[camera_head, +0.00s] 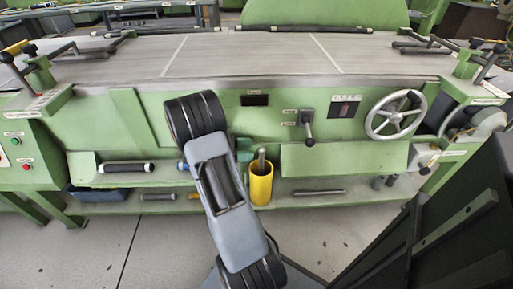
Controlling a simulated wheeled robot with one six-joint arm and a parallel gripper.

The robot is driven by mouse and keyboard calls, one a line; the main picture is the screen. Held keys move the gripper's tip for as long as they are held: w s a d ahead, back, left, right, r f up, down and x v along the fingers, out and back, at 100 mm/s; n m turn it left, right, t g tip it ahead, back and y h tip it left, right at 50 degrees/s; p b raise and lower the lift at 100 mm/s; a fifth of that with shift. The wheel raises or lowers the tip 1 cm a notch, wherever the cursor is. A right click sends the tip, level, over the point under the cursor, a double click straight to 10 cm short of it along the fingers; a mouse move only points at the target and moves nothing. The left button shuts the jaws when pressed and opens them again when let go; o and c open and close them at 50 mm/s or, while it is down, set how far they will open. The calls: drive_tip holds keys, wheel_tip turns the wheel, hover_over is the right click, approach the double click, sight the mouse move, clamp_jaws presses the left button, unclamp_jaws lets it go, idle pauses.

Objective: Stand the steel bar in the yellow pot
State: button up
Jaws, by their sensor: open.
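The yellow pot (261,189) stands upright on the lower shelf of the green machine, just right of my arm. A grey steel bar (262,158) stands in the pot, close to upright, with its top above the rim; its lower part is hidden inside. Another grey bar (318,192) lies flat on the shelf to the right of the pot. I cannot tell from its look which bar is the task's. My arm rises through the middle of the view, and I cannot make out my gripper's fingers.
A handwheel (395,115) and a lever (307,128) stick out above. Floor in front is clear.

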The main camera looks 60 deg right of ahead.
drive_tip(key=p+v, duration=0.1)
drive_tip(key=v, duration=0.9)
drive_tip(key=shift+d, duration=0.1)
idle(0.5)
drive_tip(key=s+a+r+m+t+y+p, duration=0.3)
drive_tip(key=a+r+t+p, duration=0.6)
drive_tip(key=r, duration=0.7)
drive_tip(key=s+a+r+m+t+y+p, duration=0.3)
drive_tip(key=a+r+t+y+p, duration=0.4)
drive_tip(key=a+r+p, duration=0.9)
drive_tip(key=shift+r+m+t+y, duration=0.4)
drive_tip(key=shift+m+t, duration=0.2)
drive_tip(key=shift+t, duration=0.5)
